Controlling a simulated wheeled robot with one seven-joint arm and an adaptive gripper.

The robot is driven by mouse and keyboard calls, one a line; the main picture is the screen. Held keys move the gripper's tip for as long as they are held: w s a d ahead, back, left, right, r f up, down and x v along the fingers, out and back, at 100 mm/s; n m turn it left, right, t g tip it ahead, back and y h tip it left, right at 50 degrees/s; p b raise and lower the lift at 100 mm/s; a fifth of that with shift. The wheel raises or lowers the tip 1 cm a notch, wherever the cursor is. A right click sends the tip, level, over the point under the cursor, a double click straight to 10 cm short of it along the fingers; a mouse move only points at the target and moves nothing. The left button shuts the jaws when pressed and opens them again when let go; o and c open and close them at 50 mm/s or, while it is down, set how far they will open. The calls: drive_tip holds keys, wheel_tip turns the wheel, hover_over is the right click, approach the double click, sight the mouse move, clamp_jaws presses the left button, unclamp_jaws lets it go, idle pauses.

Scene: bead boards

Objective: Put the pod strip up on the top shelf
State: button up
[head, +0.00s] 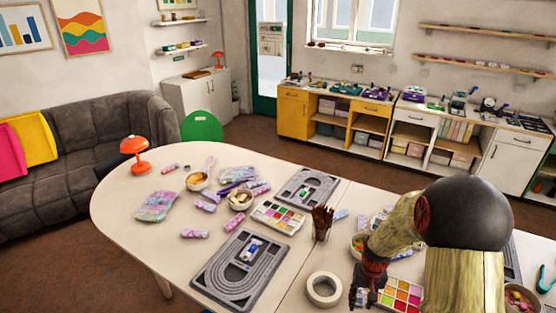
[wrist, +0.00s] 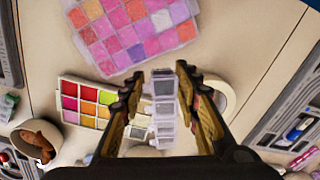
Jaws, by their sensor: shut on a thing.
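In the wrist view, the pod strip (wrist: 163,108) is a row of small clear and grey boxes. It lies lengthwise between the two fingers of my gripper (wrist: 160,88), which are shut on it. In the head view, my gripper (head: 364,287) is low over the near right part of the table, and the strip is hard to make out there. On the back right wall are an upper shelf (head: 490,32) and a lower shelf (head: 480,63). The left wall also has an upper shelf (head: 180,21) and a lower one (head: 182,49).
The white table (head: 130,220) holds grey bead boards (head: 215,272), a paint palette (head: 278,217), a cup of brown sticks (head: 322,222), a tape roll (head: 324,289) and an orange lamp (head: 135,152). Cabinets (head: 408,130) stand under the back right shelves. The wrist view shows a pink bead box (wrist: 125,38).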

drive_tip(key=w+a+f+n+b, duration=0.1)
drive_tip(key=w+a+n+b, duration=0.1)
drive_tip(key=a, duration=0.8)
drive_tip(key=shift+d+f, duration=0.1)
